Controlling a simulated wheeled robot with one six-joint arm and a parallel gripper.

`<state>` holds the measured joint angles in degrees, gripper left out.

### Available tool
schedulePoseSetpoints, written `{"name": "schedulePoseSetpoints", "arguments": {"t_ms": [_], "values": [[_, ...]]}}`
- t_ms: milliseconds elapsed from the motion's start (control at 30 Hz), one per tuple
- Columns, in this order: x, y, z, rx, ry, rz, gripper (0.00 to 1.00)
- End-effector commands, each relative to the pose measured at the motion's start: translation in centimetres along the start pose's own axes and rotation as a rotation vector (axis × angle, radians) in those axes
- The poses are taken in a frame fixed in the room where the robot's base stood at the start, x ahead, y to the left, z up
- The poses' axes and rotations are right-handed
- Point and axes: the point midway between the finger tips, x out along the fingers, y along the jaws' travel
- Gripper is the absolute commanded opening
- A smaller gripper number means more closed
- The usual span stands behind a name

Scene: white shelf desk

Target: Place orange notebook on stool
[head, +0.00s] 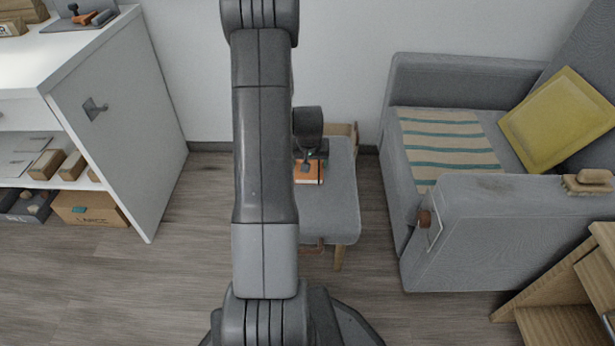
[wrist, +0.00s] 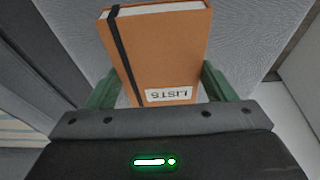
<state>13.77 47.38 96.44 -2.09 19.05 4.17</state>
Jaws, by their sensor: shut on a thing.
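The orange notebook (wrist: 160,50) has a dark elastic band and a white label reading "LISTS". In the wrist view it sits between the two green fingers of my gripper (wrist: 158,95), which is shut on it. In the head view the notebook (head: 310,172) shows over the grey stool (head: 343,205), partly hidden by my arm. The stool has a padded grey top and wooden legs. Grey fabric fills the space behind the notebook in the wrist view. I cannot tell whether the notebook touches the seat.
A grey sofa (head: 440,240) with a striped cloth (head: 448,137) and a yellow cushion (head: 558,118) stands to the right. A white shelf desk (head: 120,120) stands at left. Wooden steps (head: 560,290) are at lower right. Floor between desk and stool is clear.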

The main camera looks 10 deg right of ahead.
Motion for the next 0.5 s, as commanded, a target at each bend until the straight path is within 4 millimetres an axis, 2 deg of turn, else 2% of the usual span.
{"name": "schedulePoseSetpoints", "arguments": {"t_ms": [33,167,333,500], "values": [[1.1,0.0,0.4,0.0,-0.002,0.0,0.5],[2.1,0.0,0.6,-0.001,0.0,0.0,0.5],[4.5,0.0,1.4,-0.001,-0.001,0.0,0.5],[5.0,0.0,1.5,-0.001,0.001,0.0,0.5]]}}
